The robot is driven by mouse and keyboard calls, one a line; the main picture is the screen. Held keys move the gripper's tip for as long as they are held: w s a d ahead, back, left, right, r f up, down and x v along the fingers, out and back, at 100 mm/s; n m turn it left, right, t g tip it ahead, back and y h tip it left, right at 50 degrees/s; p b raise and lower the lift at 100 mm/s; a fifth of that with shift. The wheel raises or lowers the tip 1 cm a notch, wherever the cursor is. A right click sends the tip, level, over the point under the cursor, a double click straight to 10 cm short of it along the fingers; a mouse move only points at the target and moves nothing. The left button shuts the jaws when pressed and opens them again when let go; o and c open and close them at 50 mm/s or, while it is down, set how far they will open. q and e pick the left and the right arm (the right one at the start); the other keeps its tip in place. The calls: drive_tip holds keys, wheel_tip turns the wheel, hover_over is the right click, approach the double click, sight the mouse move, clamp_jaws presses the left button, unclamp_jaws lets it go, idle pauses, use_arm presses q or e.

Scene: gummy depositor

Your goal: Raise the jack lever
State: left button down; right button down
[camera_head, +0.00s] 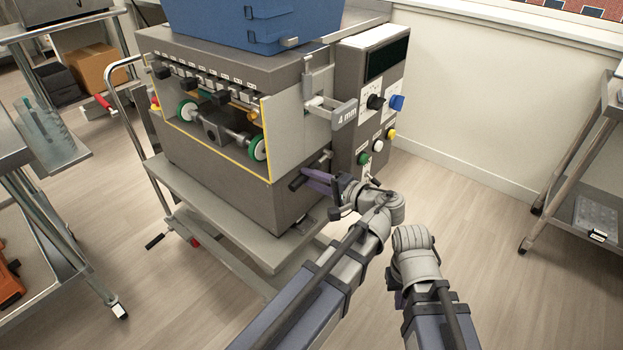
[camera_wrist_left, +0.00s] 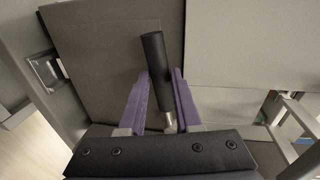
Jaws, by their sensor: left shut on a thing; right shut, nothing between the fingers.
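The jack lever (camera_head: 296,182) is a dark bar at the lower right side of the grey depositor (camera_head: 225,160). In the left wrist view the lever (camera_wrist_left: 153,58) shows a black cylindrical grip with a metal shaft below it. It lies between the two purple fingers. My left gripper (camera_head: 318,180) is shut on the lever, and its fingers also show in the left wrist view (camera_wrist_left: 160,100). My right arm stands beside the left arm, away from the machine. Its fingers are hidden.
A control panel (camera_head: 376,110) with knobs and buttons is just above my left gripper. A grey cart (camera_head: 235,235) stands under the machine. Another cart (camera_head: 590,165) is at the right, with open floor between.

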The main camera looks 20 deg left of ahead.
use_arm(q)
drive_tip(key=shift+w+d, duration=0.1)
drive_tip(key=shift+d, duration=0.15)
idle(0.5)
drive_tip(key=c, duration=0.8)
unclamp_jaws()
drive_tip(key=shift+d, duration=0.1)
drive_tip(key=shift+o, duration=0.9)
use_arm(e)
drive_tip(key=shift+d, duration=0.1)
